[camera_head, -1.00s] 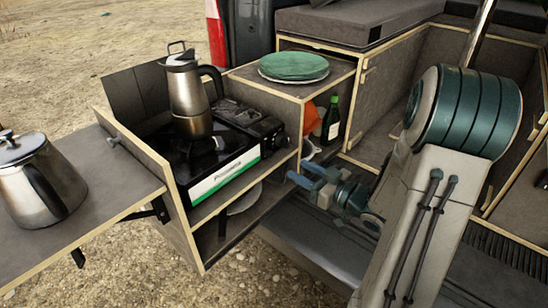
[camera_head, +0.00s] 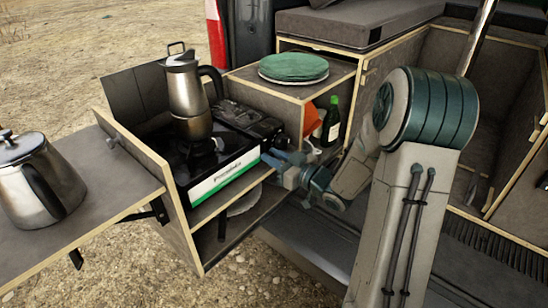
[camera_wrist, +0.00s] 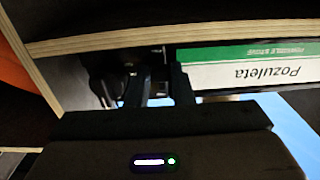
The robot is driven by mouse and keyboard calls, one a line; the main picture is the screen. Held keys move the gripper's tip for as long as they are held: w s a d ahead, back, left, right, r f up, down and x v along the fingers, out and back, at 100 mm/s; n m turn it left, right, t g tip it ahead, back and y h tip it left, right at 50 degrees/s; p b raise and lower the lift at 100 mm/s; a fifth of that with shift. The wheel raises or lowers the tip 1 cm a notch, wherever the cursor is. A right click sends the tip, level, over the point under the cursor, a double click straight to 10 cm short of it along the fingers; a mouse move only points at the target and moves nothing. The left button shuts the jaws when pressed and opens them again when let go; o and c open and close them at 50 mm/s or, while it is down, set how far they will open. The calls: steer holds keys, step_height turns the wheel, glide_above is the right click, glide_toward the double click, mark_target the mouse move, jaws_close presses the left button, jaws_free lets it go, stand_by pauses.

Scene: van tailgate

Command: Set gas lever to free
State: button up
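The camping stove (camera_head: 225,170) sits on the upper shelf of the pull-out box, with a green and white label on its front. My gripper (camera_head: 272,152) is at the right end of the stove's front. In the wrist view, my gripper (camera_wrist: 142,85) reaches towards the stove's dark control end (camera_wrist: 130,84), beside the upside-down label (camera_wrist: 250,72). Its dark fingers look apart, with dark stove parts between them. Contact cannot be told. The gas lever itself cannot be clearly made out, as it is dark and partly hidden by my gripper.
A moka pot (camera_head: 188,100) stands on the stove. A kettle (camera_head: 40,180) stands on the left side table. Green plates (camera_head: 293,67) lie on the cabinet top. A green bottle (camera_head: 331,122) and an orange item (camera_head: 311,120) stand in the cabinet, close right of my gripper.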

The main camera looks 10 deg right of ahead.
mark_target(264, 143)
jaws_close()
steer(key=shift+r+p, duration=1.15)
steer(key=shift+r, duration=0.6)
steer(key=shift+f, duration=0.1)
steer(key=o, duration=0.6)
jaws_free()
steer(key=shift+c, duration=0.2)
steer(key=shift+s, duration=0.1)
steer(key=v, duration=1.3)
steer(key=shift+s+d, duration=0.3)
steer(key=shift+w, duration=0.1)
